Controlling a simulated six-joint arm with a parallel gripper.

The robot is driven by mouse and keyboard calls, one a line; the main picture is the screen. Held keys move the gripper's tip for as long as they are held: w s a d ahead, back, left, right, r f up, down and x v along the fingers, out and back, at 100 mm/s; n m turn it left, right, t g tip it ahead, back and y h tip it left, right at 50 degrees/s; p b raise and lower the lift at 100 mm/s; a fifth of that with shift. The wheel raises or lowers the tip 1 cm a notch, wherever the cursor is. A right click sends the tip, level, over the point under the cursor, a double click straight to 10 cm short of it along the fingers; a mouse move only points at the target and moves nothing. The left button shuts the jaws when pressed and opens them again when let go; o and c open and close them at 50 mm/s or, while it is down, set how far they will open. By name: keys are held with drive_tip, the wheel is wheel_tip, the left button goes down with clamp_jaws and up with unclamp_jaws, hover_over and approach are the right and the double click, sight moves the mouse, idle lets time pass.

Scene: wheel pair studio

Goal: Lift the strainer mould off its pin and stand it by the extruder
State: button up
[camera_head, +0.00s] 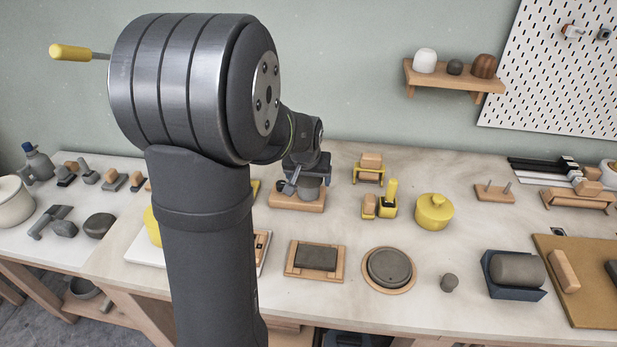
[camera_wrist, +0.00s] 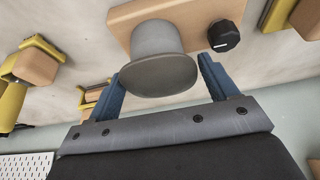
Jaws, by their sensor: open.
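A grey, flared, cup-shaped piece, which looks like the strainer mould (camera_wrist: 157,45), sits on a wooden board (camera_wrist: 118,30) in the wrist view. In the head view the mould (camera_head: 309,187) shows on the board (camera_head: 297,203) beneath my wrist. My gripper (camera_wrist: 162,70) is open, with one blue finger on each side of the mould and gaps showing between them. It is also partly seen in the head view (camera_head: 306,180). Any pin under the mould is hidden. I cannot tell for sure which thing is the extruder.
A black knob (camera_wrist: 223,35) stands on the board beside the mould. Nearby are a yellow stand with a wooden block (camera_head: 370,162), a yellow holder (camera_head: 387,205) and a yellow lidded pot (camera_head: 434,211). A clay slab in a wooden frame (camera_head: 316,260) lies in front. Bare tabletop shows between them.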

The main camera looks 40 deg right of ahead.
drive_tip(key=c, duration=1.3)
drive_tip(key=shift+r, duration=0.4)
drive_tip(key=shift+r, duration=1.05)
drive_tip(key=shift+r, duration=0.15)
drive_tip(key=shift+r, duration=1.15)
drive_tip(key=shift+w, duration=0.1)
